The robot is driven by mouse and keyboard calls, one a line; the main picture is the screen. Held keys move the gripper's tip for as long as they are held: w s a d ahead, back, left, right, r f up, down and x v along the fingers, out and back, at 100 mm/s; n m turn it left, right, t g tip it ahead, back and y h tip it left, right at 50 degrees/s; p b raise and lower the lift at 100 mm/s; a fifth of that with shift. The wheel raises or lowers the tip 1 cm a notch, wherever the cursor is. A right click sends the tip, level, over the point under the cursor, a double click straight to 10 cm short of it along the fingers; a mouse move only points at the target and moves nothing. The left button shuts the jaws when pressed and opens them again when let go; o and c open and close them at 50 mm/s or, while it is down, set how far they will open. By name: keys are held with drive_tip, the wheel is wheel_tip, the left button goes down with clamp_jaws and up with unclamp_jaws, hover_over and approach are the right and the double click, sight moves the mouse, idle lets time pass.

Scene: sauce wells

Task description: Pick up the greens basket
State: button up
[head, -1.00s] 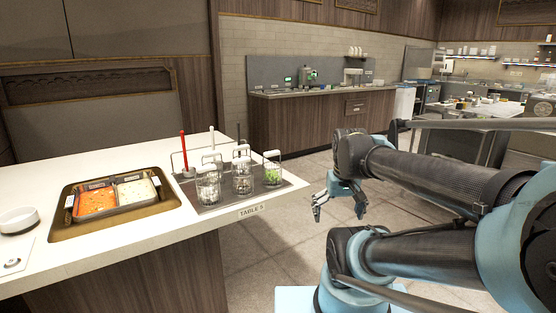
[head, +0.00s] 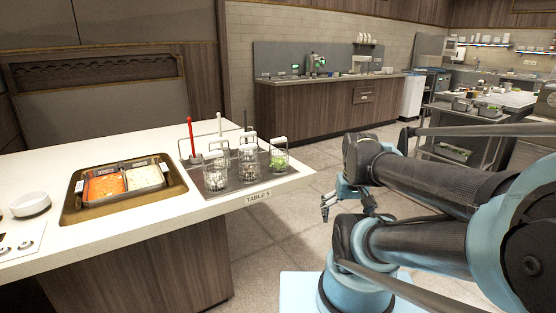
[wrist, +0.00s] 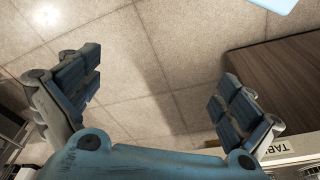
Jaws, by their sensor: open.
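The greens basket (head: 279,161) is a small wire basket with a light handle and green leaves inside. It stands at the right end of a dark tray on the table corner in the head view. My gripper (head: 345,205) is open and empty, to the right of the table and lower than the basket, well apart from it. In the wrist view my gripper (wrist: 160,95) shows its two fingers wide apart over the tiled floor. The basket is not in the wrist view.
Other wire baskets (head: 216,170) stand close beside the greens basket. Red and white upright handles rise behind them. A two-part pan (head: 123,180) with orange and white contents is set in the white table (head: 120,222) at left. Open floor lies right of the table.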

drive_tip(key=r, duration=0.2)
wheel_tip(320, 180, up, 22)
drive_tip(key=n+g, duration=0.2)
drive_tip(key=n, duration=0.5)
hover_over(279, 152)
wheel_tip(279, 152, down, 11)
drive_tip(key=shift+d+f, duration=0.1)
drive_tip(key=shift+f, duration=0.05)
drive_tip(key=shift+w+f, duration=0.2)
drive_tip(key=shift+f, duration=2.45)
drive_tip(key=c, duration=1.3)
